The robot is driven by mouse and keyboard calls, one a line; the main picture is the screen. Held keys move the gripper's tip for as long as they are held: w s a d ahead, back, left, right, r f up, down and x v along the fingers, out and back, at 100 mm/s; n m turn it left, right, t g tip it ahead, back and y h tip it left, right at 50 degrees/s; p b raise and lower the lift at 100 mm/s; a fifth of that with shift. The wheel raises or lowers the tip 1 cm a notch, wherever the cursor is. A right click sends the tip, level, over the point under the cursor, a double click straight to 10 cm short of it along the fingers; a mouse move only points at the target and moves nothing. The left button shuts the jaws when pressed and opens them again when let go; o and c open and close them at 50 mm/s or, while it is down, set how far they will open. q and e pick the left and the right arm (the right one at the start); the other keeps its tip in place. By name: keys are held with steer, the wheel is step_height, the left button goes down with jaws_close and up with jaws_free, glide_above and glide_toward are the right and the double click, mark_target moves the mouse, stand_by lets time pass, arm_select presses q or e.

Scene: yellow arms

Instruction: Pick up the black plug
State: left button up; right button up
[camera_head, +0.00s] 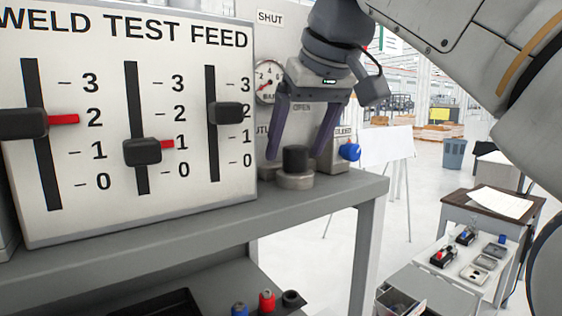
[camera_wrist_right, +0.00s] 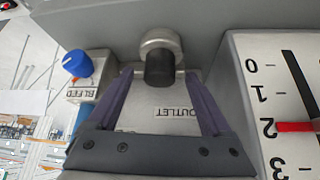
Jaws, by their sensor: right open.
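The black plug (camera_head: 295,158) stands upright in a round grey metal fitting (camera_head: 295,181) on the grey shelf, just right of the slider panel. My right gripper (camera_head: 294,163) points down over it, open, with one purple finger on each side of the plug. In the right wrist view the plug (camera_wrist_right: 159,69) lies between the two fingertips (camera_wrist_right: 159,73), with a gap visible on both sides. The fitting's lower part is clear of the fingers. My left gripper is not in view.
The WELD TEST FEED panel (camera_head: 110,190) stands close to the left. A blue knob (camera_head: 349,151) on a grey BLEED block is close on the right. A pressure gauge (camera_head: 268,81) is behind. Red, blue and black caps (camera_head: 267,301) stand on the lower shelf.

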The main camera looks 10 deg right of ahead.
steer(key=shift+x, duration=0.9)
jaws_close()
steer(key=shift+r, duration=0.1)
